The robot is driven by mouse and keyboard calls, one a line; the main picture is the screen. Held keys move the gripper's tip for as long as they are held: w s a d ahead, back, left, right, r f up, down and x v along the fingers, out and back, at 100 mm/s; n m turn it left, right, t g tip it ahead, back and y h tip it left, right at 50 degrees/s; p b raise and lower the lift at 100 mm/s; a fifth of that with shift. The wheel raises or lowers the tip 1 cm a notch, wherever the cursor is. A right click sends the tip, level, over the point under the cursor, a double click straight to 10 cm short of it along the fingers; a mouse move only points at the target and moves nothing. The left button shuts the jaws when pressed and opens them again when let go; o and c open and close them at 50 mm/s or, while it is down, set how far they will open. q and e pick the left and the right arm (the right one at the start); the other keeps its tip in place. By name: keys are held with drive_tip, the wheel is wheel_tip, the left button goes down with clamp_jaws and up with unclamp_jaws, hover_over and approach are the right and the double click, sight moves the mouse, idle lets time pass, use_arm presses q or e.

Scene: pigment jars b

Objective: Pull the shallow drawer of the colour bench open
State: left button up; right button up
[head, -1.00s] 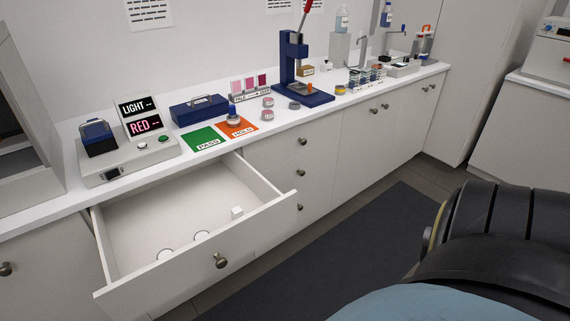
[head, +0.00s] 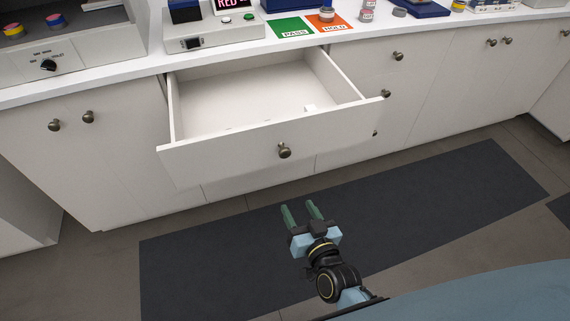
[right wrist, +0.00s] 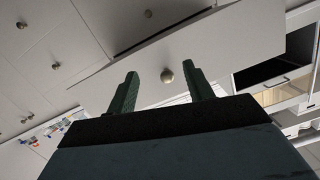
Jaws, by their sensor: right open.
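The shallow drawer (head: 220,154) of the colour bench stands pulled out in the head view, with its pale inside showing. Its round metal knob (head: 284,151) is on the middle of the front, and it also shows in the right wrist view (right wrist: 167,76), between the fingers in the picture. My right gripper (head: 301,209) is open and empty, below and in front of the drawer front, apart from the knob. Its green fingers (right wrist: 160,90) also show in the right wrist view. My left gripper is out of view.
The white counter (head: 110,75) above carries a grey control box (head: 213,36), a green PASS card (head: 290,28) and an orange HOLD card (head: 329,22). Closed cupboards with knobs (head: 54,125) flank the drawer. A dark mat (head: 200,262) covers the clear floor in front.

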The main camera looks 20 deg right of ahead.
drive_tip(key=m+t, duration=0.1)
drive_tip(key=t, duration=0.1)
approach(286, 156)
drive_tip(key=shift+h, duration=0.4)
drive_tip(key=w+b, duration=0.1)
drive_tip(key=w, duration=0.2)
drive_tip(key=w+b, duration=0.1)
drive_tip(key=w, duration=0.2)
drive_tip(key=w+a+b, duration=0.1)
drive_tip(key=w, duration=0.2)
drive_tip(key=shift+w, duration=0.2)
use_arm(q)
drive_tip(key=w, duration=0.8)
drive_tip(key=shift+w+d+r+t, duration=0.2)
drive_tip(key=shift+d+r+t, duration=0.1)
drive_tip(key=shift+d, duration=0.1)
use_arm(e)
drive_tip(key=shift+w, duration=0.7)
drive_tip(key=shift+r, duration=0.1)
clamp_jaws()
